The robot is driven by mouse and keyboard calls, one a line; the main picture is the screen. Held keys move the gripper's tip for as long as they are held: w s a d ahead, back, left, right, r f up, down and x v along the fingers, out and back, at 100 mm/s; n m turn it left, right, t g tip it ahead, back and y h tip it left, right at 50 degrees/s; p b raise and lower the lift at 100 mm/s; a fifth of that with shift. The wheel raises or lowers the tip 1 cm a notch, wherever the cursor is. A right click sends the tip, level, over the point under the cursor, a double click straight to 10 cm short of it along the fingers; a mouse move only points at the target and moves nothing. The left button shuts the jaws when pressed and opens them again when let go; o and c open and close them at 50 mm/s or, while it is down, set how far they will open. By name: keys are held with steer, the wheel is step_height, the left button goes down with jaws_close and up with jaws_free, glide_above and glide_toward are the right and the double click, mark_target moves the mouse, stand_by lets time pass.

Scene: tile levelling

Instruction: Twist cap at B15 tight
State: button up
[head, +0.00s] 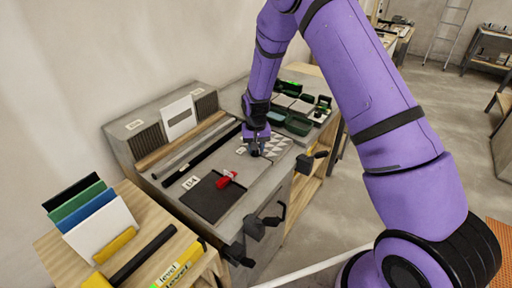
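My gripper (255,152) points down at the near edge of a patterned grey and white tile (277,146) on the grey workbench. It is small and dark here, and I cannot tell whether its fingers are open or shut. A small white label (241,150) stands just left of it; its text is too small to read surely. No cap at B15 can be made out; the gripper covers the spot beside that label. A red cap-like piece (227,179) sits on a dark square tile (208,198), next to a label (190,182) that seems to read B4 or B14.
A long black bar (201,156) lies left of the gripper. Green boxes (298,124) stand behind it on the right. Black clamp handles (272,214) stick out at the bench front.

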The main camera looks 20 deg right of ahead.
steer(key=m, duration=0.4)
steer(key=shift+m, duration=2.2)
steer(key=o, duration=0.9)
steer(key=shift+o, duration=0.2)
step_height(320, 180, up, 11)
steer(key=shift+f, duration=0.1)
